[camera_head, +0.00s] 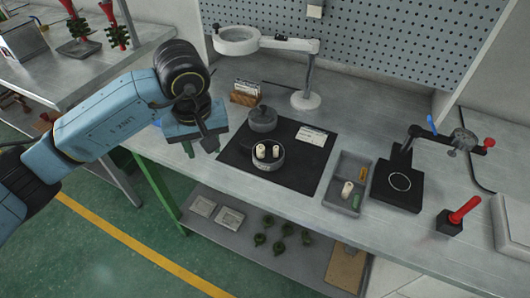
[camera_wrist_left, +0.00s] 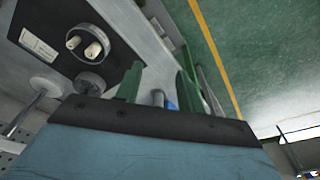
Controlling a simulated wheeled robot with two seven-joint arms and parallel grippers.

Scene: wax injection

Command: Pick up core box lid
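The core box lid (camera_head: 263,118), a round dark grey lid with a knob, lies on the black mat (camera_head: 308,168) behind the core box. It also shows in the left wrist view (camera_wrist_left: 90,82). The round core box (camera_head: 267,165) stands uncovered on the mat with small cream-coloured cores (camera_head: 261,151) in it; it also shows in the left wrist view (camera_wrist_left: 84,30). My left gripper (camera_wrist_left: 157,85) is open and empty, its two green fingers apart. In the head view it (camera_head: 190,147) hangs left of the mat, apart from the lid. My right gripper is not in view.
A white magnifier lamp (camera_head: 306,100) stands behind the mat, with a card holder (camera_head: 245,94) beside it. A white label (camera_head: 311,137) lies on the mat. A grey tray (camera_head: 340,203) and a black stand (camera_head: 398,186) are to the right. The bench's front left is clear.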

